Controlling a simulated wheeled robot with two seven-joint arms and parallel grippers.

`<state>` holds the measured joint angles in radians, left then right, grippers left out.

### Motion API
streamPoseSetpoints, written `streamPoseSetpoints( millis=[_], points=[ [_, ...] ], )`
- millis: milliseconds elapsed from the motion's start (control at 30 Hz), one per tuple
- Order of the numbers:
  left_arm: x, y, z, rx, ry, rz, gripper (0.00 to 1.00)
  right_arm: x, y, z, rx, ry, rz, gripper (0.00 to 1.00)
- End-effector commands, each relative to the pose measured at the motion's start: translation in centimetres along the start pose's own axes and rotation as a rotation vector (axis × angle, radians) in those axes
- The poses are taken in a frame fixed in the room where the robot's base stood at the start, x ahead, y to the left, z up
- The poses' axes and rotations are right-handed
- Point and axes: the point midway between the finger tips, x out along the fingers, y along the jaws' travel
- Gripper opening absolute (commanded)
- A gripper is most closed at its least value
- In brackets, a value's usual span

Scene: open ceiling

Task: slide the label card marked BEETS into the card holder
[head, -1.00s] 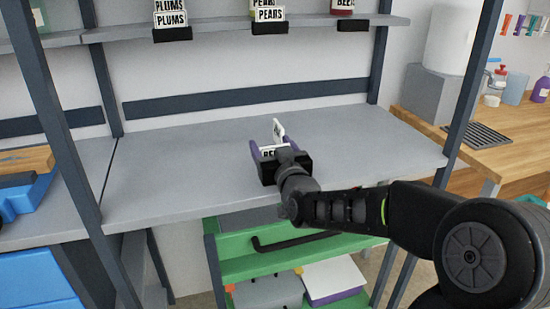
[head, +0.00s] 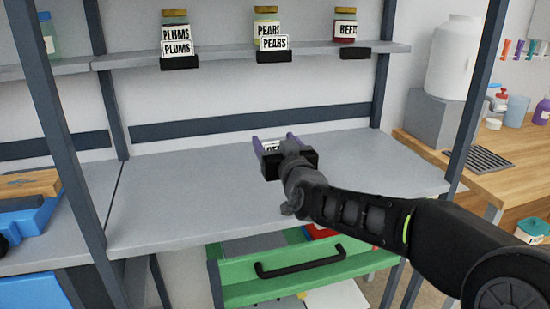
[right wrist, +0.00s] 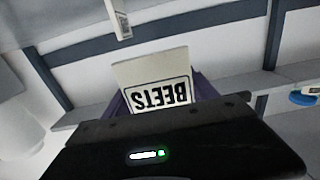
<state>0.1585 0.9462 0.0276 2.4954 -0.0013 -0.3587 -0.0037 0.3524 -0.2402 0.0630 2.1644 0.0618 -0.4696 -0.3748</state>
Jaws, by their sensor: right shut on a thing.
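The BEETS label card (right wrist: 155,85) is white with black letters and shows upside down in the right wrist view. My right gripper (head: 275,143) is shut on this card (head: 271,147), which sits between its purple fingers. In the head view the gripper is above the grey worktop, and most of the card is hidden. The card holder (head: 355,53) is a small black block with no card in it. It is on the front edge of the upper shelf, below a jar marked BEETS (head: 345,27), up and to the right of the gripper. My left gripper is not in view.
Holders with PLUMS (head: 178,49) and PEARS (head: 273,44) cards are on the same upper shelf (head: 220,56), each below its jar. Dark uprights flank the bay. The worktop (head: 180,200) is clear. A green drawer (head: 300,270) is below it.

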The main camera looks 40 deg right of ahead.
Motion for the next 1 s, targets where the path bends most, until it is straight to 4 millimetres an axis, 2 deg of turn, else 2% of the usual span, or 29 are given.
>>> streamPoseSetpoints(
  millis=[33, 200, 1000],
  points=[
    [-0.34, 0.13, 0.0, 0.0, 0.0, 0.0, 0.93, 0.01, 0.04, -0.91, 0.0, 0.0, 0.001, 0.29],
    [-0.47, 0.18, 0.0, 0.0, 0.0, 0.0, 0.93, 0.02, 0.0, -1.87, 0.0, -0.002, 0.0, 0.29],
    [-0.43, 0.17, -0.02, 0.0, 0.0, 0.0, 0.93, 0.01, 0.0, -1.83, 0.0, -0.001, 0.0, 0.29]
  ],
)
